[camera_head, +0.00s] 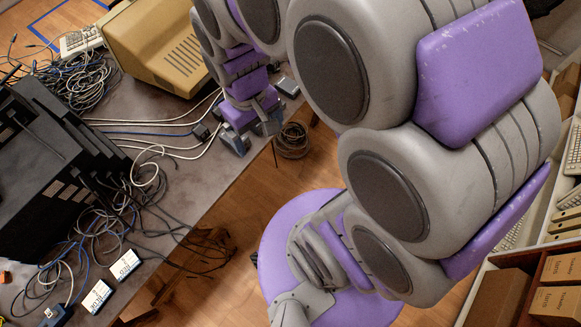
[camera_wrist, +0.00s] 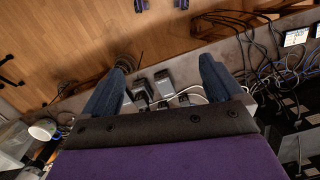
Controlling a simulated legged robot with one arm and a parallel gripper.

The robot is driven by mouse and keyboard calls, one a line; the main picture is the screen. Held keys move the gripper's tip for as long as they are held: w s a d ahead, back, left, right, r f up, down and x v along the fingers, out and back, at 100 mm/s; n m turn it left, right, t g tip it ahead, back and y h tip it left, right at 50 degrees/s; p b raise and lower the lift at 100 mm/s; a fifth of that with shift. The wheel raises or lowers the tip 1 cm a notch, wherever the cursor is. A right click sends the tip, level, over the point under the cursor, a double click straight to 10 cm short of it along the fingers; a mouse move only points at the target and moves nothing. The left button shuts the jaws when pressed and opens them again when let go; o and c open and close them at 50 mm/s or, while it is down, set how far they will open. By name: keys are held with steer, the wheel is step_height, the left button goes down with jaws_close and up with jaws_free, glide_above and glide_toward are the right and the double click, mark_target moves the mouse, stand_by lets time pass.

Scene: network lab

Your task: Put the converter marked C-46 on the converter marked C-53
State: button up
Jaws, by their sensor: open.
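My gripper (camera_head: 252,137) is over the table's right edge in the head view, pointing down. In the wrist view my gripper (camera_wrist: 166,64) is open, its two blue-grey fingers wide apart. Small grey boxes, possibly converters, lie between and below the fingers: one (camera_wrist: 163,84) is at the middle and another (camera_wrist: 140,92) is left of it. Their markings cannot be read. Two white-labelled converters, one (camera_head: 125,264) upper and one (camera_head: 97,296) lower, lie at the table's near edge in the head view. I cannot tell which converter is C-46 or C-53.
Black network devices (camera_head: 40,170) with tangled cables fill the table's left. A beige monitor (camera_head: 155,45) stands at the back. A grey box (camera_head: 287,88) lies behind my gripper at the edge. A coiled cable (camera_head: 291,141) is beyond the edge. Shelves with keyboards and boxes (camera_head: 558,275) stand right.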

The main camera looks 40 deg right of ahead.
steer(key=s+r+m, duration=0.1)
steer(key=s+r, duration=0.2)
steer(key=s, duration=0.9)
steer(key=shift+s+d+g, duration=0.25)
steer(key=shift+d+g, duration=0.05)
steer(key=shift+a, duration=0.5)
steer(key=shift+d, duration=0.35)
